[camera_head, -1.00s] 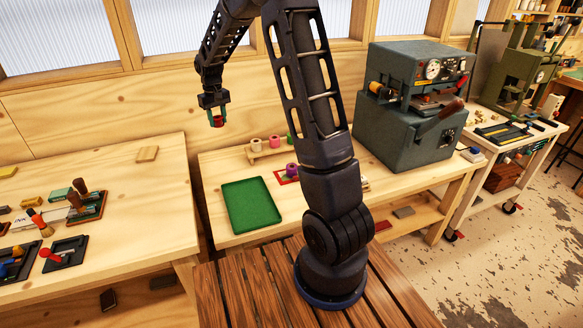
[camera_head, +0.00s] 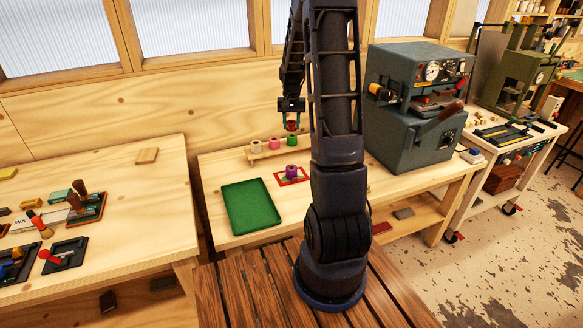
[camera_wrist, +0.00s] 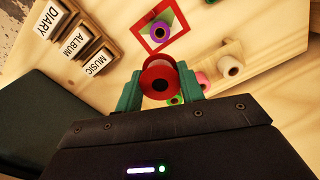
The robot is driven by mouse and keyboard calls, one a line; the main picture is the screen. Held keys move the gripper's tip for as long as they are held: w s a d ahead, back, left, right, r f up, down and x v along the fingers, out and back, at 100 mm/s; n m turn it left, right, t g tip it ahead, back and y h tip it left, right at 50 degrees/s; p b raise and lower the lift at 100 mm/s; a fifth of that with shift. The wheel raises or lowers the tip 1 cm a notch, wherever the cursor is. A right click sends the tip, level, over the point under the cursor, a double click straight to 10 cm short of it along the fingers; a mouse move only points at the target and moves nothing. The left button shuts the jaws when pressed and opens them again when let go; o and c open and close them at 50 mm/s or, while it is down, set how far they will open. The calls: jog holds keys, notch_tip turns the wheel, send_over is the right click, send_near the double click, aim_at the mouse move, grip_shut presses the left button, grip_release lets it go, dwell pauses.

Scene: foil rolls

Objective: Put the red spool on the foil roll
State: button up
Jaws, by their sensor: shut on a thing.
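My gripper (camera_head: 291,124) is shut on the red spool (camera_wrist: 157,82), which sits between the green fingertips in the wrist view. In the head view the red spool (camera_head: 291,126) hangs above the rack of spools at the back of the bench. A purple roll (camera_head: 292,170) stands inside a red square outline (camera_head: 306,180) on the bench. In the wrist view the purple roll (camera_wrist: 157,31) lies beyond the red spool, with a green part beside its purple face. The red spool is apart from it.
A wooden rack (camera_head: 266,153) carries a cream spool (camera_head: 256,146), a pink spool (camera_head: 274,143) and a green spool (camera_head: 292,140). A green tray (camera_head: 250,206) lies at front left. Labelled blocks (camera_wrist: 72,33) show in the wrist view. A grey machine (camera_head: 415,100) stands at right.

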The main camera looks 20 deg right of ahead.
aim_at(292, 167)
notch_tip(292, 167, down, 20)
jog(key=shift+r, duration=0.2)
dwell(0.4)
jog(key=shift+f, duration=0.15)
jog(key=o, duration=1)
jog(key=shift+c, duration=0.2)
